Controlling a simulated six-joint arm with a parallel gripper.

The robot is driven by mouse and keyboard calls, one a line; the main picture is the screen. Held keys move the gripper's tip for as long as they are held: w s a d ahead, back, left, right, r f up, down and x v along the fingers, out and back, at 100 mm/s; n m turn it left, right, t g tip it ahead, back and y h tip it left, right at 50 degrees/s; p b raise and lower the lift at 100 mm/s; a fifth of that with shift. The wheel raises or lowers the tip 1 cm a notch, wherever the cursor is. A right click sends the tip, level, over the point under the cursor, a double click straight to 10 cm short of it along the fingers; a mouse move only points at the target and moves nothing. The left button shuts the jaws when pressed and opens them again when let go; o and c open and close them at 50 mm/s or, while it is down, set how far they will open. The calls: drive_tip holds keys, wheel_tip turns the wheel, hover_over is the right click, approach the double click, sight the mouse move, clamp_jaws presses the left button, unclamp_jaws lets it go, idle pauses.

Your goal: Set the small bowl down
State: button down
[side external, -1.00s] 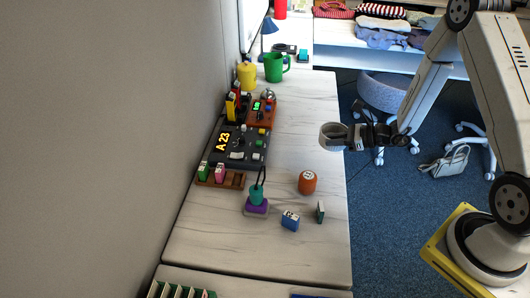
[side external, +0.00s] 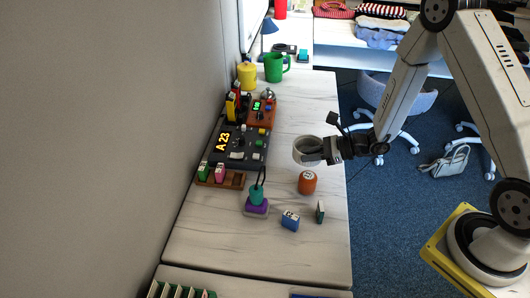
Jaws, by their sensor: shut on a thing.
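The small bowl (side external: 306,148) is whitish and round, in the side external view. My gripper (side external: 323,152) is shut on the right side of its wall. The bowl is over the right part of the white table (side external: 295,110), just behind an orange cylinder with a pale top (side external: 307,183). It looks held above the tabletop, though the exact height is hard to tell. The inside of the bowl can hardly be made out.
A blue box (side external: 290,221) and a small green block (side external: 320,212) stand nearer the front. A teal and purple object (side external: 257,201) stands left of the cylinder. A dark control panel (side external: 238,146) lines the left. The table's back middle is clear.

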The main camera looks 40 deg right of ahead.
drive_tip(key=s+a+n+g+y, duration=0.15)
drive_tip(key=s+a, duration=0.25)
drive_tip(key=a, duration=0.4)
drive_tip(key=s+a+n+g+y, duration=0.1)
drive_tip(key=s+a+n+g, duration=0.25)
drive_tip(key=a, duration=0.35)
drive_tip(key=s+a+n+g+y, duration=0.1)
drive_tip(key=s+a, duration=0.3)
drive_tip(key=a, duration=0.4)
drive_tip(key=shift+w+a+f, duration=1.05)
drive_tip(key=shift+w+f, duration=0.45)
drive_tip(key=shift+w, duration=0.4)
drive_tip(key=shift+w+a+f, duration=1.1)
drive_tip(key=shift+w+f, duration=0.35)
drive_tip(key=shift+w, duration=0.45)
drive_tip(key=shift+w+a+f, duration=1.05)
drive_tip(key=shift+w+f, duration=0.45)
drive_tip(key=shift+w, duration=0.4)
drive_tip(key=shift+w+a+f, duration=0.15)
drive_tip(key=shift+w+f, duration=0.05)
drive_tip(key=shift+f, duration=1.6)
drive_tip(key=shift+f, duration=0.1)
